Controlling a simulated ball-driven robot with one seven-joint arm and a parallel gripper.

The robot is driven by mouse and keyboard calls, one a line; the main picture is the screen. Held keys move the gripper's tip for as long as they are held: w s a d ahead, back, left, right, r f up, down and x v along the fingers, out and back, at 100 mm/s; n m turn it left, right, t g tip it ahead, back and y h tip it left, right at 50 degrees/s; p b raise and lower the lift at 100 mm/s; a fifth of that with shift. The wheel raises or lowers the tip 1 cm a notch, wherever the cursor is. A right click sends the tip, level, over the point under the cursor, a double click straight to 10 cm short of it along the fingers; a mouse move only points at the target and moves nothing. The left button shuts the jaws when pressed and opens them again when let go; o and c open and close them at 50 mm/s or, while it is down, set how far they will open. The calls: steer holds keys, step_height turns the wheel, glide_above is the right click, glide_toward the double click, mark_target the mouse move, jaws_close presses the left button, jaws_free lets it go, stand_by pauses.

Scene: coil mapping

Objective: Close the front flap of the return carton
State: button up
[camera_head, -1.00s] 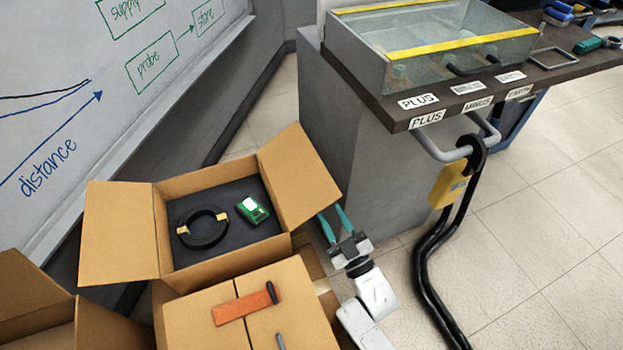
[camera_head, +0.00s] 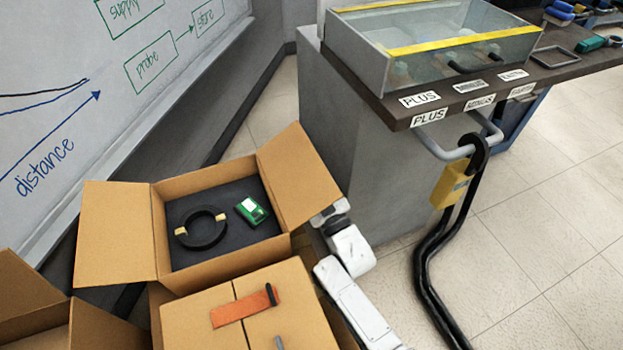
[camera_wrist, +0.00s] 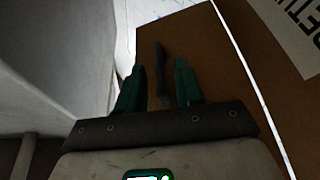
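The open carton (camera_head: 222,266) holds a black ring (camera_head: 204,228) with yellow tabs and a green device (camera_head: 251,210) on a dark liner. Its left flap (camera_head: 115,233) and right flap (camera_head: 298,180) are spread outward. I cannot make out its front flap; a closed carton stands in front of that side. My gripper's fingers are hidden in the head view behind the right flap; only my white wrist shows beside it. In the wrist view my gripper (camera_wrist: 159,66) has its teal fingers apart, close to brown cardboard (camera_wrist: 215,75) with partly visible label lettering. A dark shape, perhaps shadow, shows between them.
Another open carton (camera_head: 35,315) stands at lower left. A grey bench (camera_head: 360,150) with a glass tank (camera_head: 430,65) is behind my arm.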

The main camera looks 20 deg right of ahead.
jaws_close()
stand_by(0.4)
